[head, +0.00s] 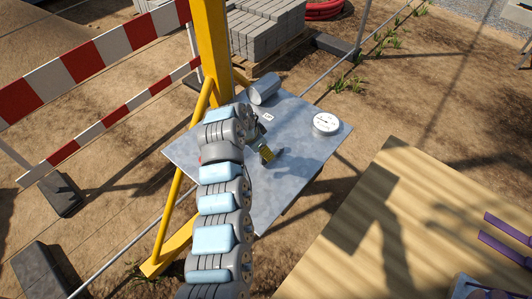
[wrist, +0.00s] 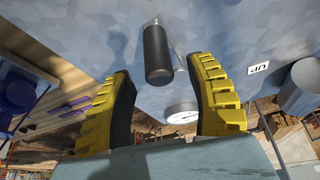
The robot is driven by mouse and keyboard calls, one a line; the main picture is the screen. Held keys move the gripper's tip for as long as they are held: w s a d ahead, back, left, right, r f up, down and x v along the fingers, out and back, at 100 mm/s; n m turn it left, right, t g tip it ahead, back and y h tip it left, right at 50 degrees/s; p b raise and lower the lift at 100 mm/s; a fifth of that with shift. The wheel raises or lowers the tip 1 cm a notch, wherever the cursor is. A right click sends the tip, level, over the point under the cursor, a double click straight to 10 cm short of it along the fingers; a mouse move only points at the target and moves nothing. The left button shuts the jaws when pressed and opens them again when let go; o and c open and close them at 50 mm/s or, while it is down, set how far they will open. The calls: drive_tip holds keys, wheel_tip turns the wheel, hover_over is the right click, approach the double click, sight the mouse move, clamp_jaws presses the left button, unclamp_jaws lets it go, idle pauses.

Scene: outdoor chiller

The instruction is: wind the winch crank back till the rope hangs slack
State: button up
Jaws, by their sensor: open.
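The black crank handle (wrist: 157,52) stands out from the metal plate in the wrist view, ahead of and between the fingertips. A thin metal part beside it may be the crank arm. My gripper (wrist: 163,68) is open, with a yellow, black-padded finger on each side and a visible gap to the handle. In the head view my gripper (head: 265,153) is over the middle of the plate. A grey cylinder (head: 264,89), perhaps the winch drum, lies at the plate's far edge; it also shows in the wrist view (wrist: 301,90). I cannot make out the rope.
A round white dial gauge (head: 326,123) sits on the right of the metal plate (head: 310,153). An "UP" label (wrist: 258,68) is near the cylinder. A yellow post (head: 211,50) rises behind the plate. A wooden table (head: 400,230) stands at front right.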

drive_tip(key=shift+x, duration=2.1)
clamp_jaws()
